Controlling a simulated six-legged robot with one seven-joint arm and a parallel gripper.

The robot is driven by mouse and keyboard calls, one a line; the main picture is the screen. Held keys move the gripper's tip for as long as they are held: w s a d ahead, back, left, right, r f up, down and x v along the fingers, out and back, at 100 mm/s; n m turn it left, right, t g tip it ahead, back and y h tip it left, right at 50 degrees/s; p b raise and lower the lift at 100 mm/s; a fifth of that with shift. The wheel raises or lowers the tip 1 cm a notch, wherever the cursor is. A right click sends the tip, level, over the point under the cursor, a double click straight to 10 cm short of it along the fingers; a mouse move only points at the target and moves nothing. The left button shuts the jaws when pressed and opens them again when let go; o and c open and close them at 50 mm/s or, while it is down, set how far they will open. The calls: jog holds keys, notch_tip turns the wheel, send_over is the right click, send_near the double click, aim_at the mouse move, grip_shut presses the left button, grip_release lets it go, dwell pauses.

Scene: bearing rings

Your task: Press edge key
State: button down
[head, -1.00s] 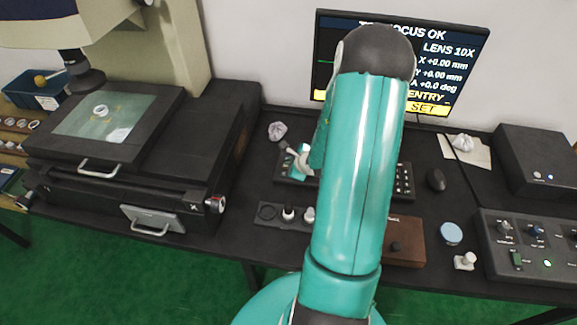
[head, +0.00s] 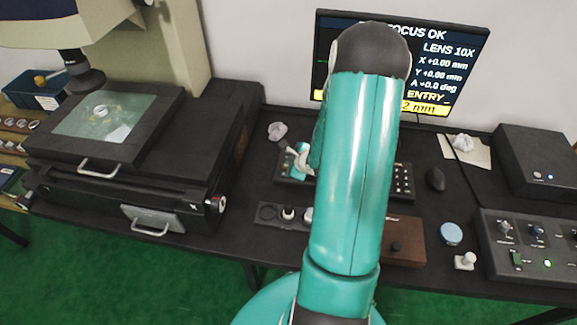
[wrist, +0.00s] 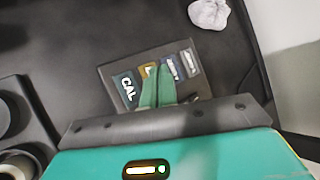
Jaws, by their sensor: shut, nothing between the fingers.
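A dark key panel (wrist: 112,74) shows in the wrist view with a row of labelled keys. The leftmost is a dark teal key (wrist: 125,88) reading CAL. Right of it are a yellowish key (wrist: 149,71), a bluish key (wrist: 171,66) and a grey key (wrist: 189,63); their labels are too blurred or covered to read. My gripper (wrist: 160,70) is shut and empty, its teal fingertips over the yellowish and bluish keys. I cannot tell whether they touch. In the head view my arm hides much of the panel. The monitor (head: 440,62) shows FOCUS OK, LENS 10X and ENTRY.
A crumpled white ball (wrist: 208,14) lies beyond the panel. A dark holder (head: 262,222) with round parts is in front of the keys. A mouse (head: 436,179), a brown box (head: 408,240) and a control box (head: 530,245) are to the right. The measuring stage (head: 60,150) stands left.

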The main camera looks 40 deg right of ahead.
jog(key=shift+r, duration=0.3)
jog(key=shift+r, duration=2.5)
jog(key=shift+r, duration=0.1)
